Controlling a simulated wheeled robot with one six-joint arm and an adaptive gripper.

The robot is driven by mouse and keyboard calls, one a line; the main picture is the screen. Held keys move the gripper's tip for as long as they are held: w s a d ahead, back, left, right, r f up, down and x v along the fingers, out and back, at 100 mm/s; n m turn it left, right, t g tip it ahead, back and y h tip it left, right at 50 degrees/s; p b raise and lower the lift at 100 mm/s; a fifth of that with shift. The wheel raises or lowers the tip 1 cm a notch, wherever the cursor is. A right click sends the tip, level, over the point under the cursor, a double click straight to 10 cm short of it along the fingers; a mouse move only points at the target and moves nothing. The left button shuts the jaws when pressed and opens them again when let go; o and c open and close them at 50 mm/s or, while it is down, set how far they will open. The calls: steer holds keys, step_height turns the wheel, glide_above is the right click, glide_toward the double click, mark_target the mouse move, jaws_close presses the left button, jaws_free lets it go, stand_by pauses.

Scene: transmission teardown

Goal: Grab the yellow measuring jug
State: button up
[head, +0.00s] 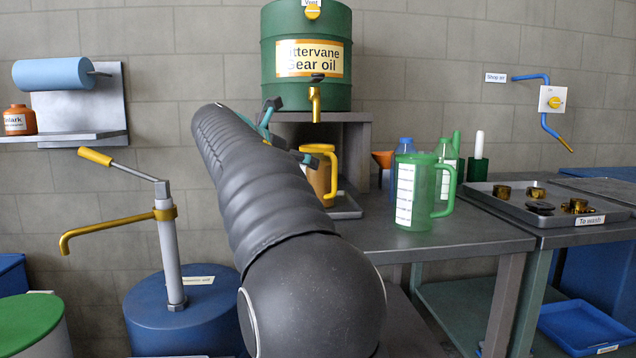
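The yellow measuring jug (318,180) is amber with a bright yellow handle on its right side. It stands upright on a small tray (347,206) below the brass tap of the green gear oil drum. My arm covers part of its left side. My gripper (289,132) is at the far end of the dark arm, left of the jug and near its top. Its two fingers are spread apart with nothing seen between them. The lower finger appears close to the jug's rim; I cannot tell whether they touch.
A green measuring jug (415,192) stands on the bench (440,240) to the right, with blue and green bottles behind it. The gear oil drum (306,55) stands above on a shelf. A blue drum with a hand pump (170,250) is at left. A parts tray (550,208) lies at right.

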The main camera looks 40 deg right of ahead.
mark_target(315, 171)
steer(key=shift+f+b+x, duration=0.2)
steer(key=shift+x, duration=1.8)
steer(key=shift+f+b+x, duration=0.2)
steer(key=shift+x, duration=1.8)
steer(key=shift+a, duration=0.15)
steer(key=c, duration=1.1)
steer(key=shift+r, duration=0.2)
steer(key=c, duration=0.4)
